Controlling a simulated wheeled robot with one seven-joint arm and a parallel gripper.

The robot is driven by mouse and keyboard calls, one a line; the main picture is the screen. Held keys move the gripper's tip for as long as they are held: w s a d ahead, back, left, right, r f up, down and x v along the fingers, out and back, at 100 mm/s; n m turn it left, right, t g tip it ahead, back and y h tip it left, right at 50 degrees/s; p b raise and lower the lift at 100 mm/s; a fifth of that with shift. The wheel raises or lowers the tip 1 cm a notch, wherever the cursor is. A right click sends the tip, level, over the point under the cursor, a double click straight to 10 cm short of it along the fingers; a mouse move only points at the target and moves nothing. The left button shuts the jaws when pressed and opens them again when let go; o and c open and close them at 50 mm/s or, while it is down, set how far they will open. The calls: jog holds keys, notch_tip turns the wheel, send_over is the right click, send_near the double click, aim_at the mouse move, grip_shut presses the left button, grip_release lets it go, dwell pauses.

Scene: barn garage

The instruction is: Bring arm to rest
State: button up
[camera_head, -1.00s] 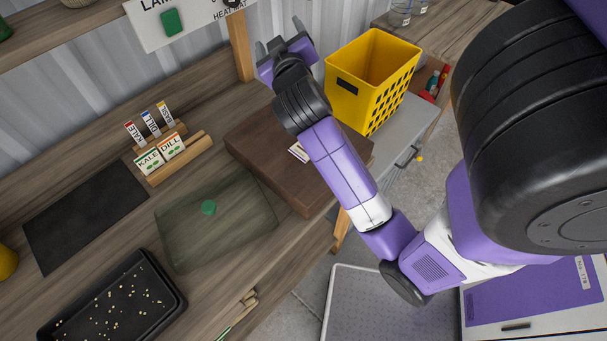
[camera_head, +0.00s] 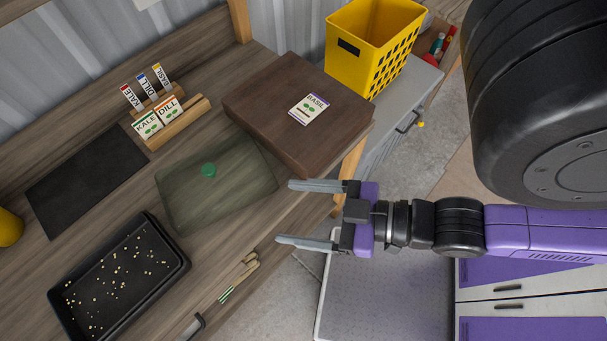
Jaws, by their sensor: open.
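My gripper (camera_head: 302,213) is open and empty. Its two grey fingers point left, at the front edge of the wooden workbench (camera_head: 88,180), in front of the dark wooden box (camera_head: 262,95). The arm reaches in level from the right side of the picture. A basil seed packet (camera_head: 309,108) lies flat on top of the box, apart from the gripper.
A clear lid with a green knob (camera_head: 208,170) and a black seed tray (camera_head: 125,275) lie on the bench. A wooden rack (camera_head: 180,122) holds kale and dill packets and several labels. A yellow basket (camera_head: 385,40) stands behind right. Open floor shows beyond the bench.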

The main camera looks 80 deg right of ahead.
jog(key=shift+s+a+r, duration=0.2)
jog(key=shift+s+a, duration=0.15)
jog(key=shift+s, duration=0.1)
jog(key=shift+f, duration=0.1)
notch_tip(320, 180, down, 4)
jog(key=b, duration=0.3)
jog(key=shift+r+b, duration=0.2)
jog(key=shift+b, duration=0.15)
